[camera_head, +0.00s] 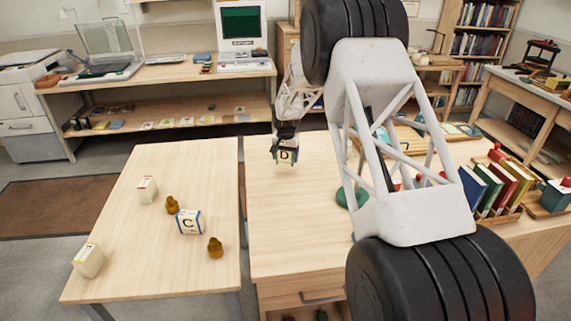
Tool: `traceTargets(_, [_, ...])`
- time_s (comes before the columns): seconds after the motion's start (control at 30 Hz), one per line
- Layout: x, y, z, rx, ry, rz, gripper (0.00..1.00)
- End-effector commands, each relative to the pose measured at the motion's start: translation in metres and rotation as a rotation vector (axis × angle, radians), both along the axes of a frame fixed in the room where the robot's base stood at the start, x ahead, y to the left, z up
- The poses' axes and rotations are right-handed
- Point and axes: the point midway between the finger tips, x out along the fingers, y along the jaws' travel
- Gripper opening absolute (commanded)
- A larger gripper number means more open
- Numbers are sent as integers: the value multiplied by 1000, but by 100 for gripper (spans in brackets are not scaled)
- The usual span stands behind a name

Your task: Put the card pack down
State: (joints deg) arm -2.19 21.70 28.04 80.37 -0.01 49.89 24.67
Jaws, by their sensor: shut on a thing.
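My gripper (286,138) is at the far left corner of the right-hand wooden desk (290,235). It is shut on a small pale box marked with a dark letter D (286,156), which I take to be the card pack. The box hangs below the fingers, about upright. I cannot tell whether its bottom touches the desk top. The fingers are dark and small, and hide the upper part of the box. My arm covers much of the middle of the view.
A left-hand wooden table (150,255) holds a white box marked C (189,222), two brown pawn-like pieces (215,247) and two pale boxes (88,260). Upright books (490,190) and a green round thing (350,198) are on the right-hand desk. Its near left top is clear.

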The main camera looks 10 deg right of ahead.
Motion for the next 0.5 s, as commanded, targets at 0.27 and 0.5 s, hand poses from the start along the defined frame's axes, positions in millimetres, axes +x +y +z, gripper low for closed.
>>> traceTargets(0.27, [-1, 0, -15, 0, 2, 0, 55])
traceTargets(0.5, [0, 0, -34, 0, 0, 0, 55])
